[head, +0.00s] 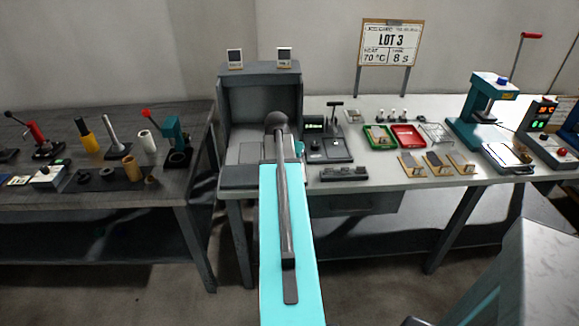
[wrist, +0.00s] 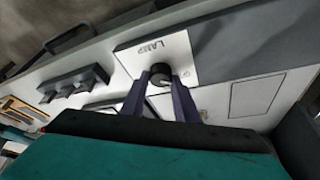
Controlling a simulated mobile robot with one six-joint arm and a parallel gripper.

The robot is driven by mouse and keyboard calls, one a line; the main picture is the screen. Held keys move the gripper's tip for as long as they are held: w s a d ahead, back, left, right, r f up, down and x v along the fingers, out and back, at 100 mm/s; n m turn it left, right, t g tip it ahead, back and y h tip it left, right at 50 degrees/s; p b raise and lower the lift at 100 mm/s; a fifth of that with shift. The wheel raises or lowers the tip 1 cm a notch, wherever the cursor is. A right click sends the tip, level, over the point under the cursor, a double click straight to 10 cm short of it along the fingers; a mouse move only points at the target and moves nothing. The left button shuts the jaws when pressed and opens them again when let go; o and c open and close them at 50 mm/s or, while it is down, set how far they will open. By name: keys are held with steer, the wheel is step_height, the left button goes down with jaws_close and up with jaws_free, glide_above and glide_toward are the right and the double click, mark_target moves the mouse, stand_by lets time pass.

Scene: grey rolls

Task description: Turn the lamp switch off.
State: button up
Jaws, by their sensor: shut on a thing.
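The lamp switch is a round black knob (wrist: 159,71) on a white plate (wrist: 128,61) lettered LAMP. It shows in the middle of the wrist view. My gripper (wrist: 161,82) has one dark finger on each side of the knob and is shut on it. A pale mark shows on the knob's near side, but I cannot read its setting. A small mark is on the plate right of the knob. In the head view my arm hides the gripper and knob in front of the grey booth (head: 232,72).
The booth's side walls stand close around the arm. Right of it on the table are a small press (head: 336,112), a green tray (head: 371,143) and a red tray (head: 407,143). A grey bar fixture (head: 344,174) lies at the front edge. A dark bench (head: 105,218) stands left.

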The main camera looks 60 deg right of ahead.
steer(key=shift+s+a+f, duration=0.1)
steer(key=shift+s, duration=0.05)
stand_by(0.4)
steer(key=o, duration=1.1)
steer(key=shift+r, duration=0.25)
steer(key=shift+b+v, duration=0.9)
steer(key=shift+v, duration=5.8)
steer(key=shift+n, duration=0.3)
